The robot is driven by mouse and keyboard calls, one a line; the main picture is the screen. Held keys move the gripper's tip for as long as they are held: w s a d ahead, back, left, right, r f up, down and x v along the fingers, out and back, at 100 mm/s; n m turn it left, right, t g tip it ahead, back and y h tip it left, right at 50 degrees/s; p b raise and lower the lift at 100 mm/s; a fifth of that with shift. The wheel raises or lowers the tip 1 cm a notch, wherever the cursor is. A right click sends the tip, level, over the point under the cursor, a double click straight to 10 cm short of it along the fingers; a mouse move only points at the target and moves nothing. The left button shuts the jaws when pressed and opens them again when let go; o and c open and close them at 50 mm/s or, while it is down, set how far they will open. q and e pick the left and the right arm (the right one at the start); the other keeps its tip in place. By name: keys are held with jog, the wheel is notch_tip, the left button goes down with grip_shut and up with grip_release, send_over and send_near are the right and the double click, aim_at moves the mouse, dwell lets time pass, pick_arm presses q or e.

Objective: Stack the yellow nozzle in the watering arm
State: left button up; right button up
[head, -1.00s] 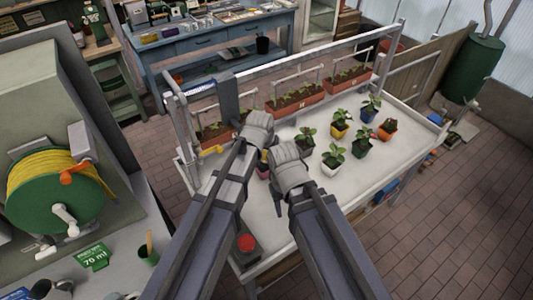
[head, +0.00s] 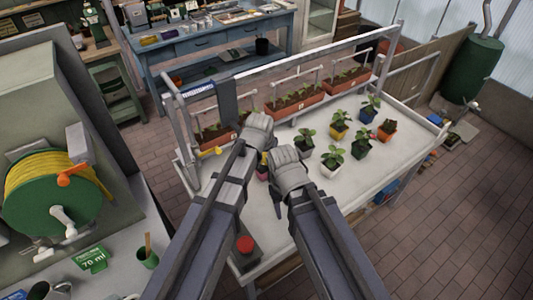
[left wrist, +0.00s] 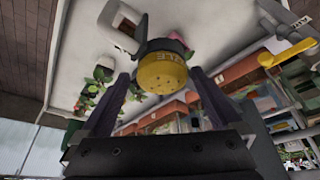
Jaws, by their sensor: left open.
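A round yellow nozzle (left wrist: 161,74) with a dark collar lies between the fingers of my left gripper (left wrist: 160,82) in the left wrist view. The fingers stand apart on either side, and I cannot tell whether they touch it. In the head view my left gripper (head: 256,132) is over the white table, its fingertips hidden. A dark grey upright piece (head: 228,102) hangs from the rail and may be the watering arm. A yellow part (head: 210,152) shows near its lower end.
Several small potted plants (head: 333,158) stand right of my grippers on the white table (head: 355,190). Long brown planters (head: 295,103) line its back under a metal rail (head: 300,60). A red button (head: 245,244) is at the front. A hose reel (head: 60,200) stands left.

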pick_arm(q)
jog(key=p+v, duration=1)
jog(key=v, duration=0.2)
jog(key=shift+a+r+p, duration=0.2)
jog(key=shift+p, duration=0.2)
jog(key=s+a+f+n+g, duration=0.1)
jog(key=s+a+g, duration=0.1)
jog(key=s+a, duration=0.45)
jog(key=s+a+f+n+g, duration=0.15)
jog(key=s+a, duration=0.25)
jog(key=a, duration=0.6)
jog(key=s+d+f+m+b, duration=0.1)
jog(key=d+f+b, duration=0.2)
jog(key=f+b, duration=0.4)
jog(key=s+d+f+m+y+b, duration=0.1)
jog(key=d+f+b, duration=0.3)
jog(key=f+b, duration=0.4)
jog(key=s+d+f+m+g+y+b, duration=0.1)
jog(key=s+d+f+m+b, duration=0.1)
jog(key=f+b, duration=0.5)
jog(key=shift+s+d+f+b, duration=0.2)
jog(key=shift+s+d+b, duration=0.05)
jog(key=shift+d+b, duration=0.25)
jog(key=shift+s+d+f+b, duration=0.2)
jog(key=shift+d+b, duration=0.15)
jog(key=shift+d, duration=0.15)
jog(key=shift+s+d+f+b, duration=0.2)
jog(key=shift+d+f+b, duration=0.1)
jog(key=shift+f+b, duration=0.1)
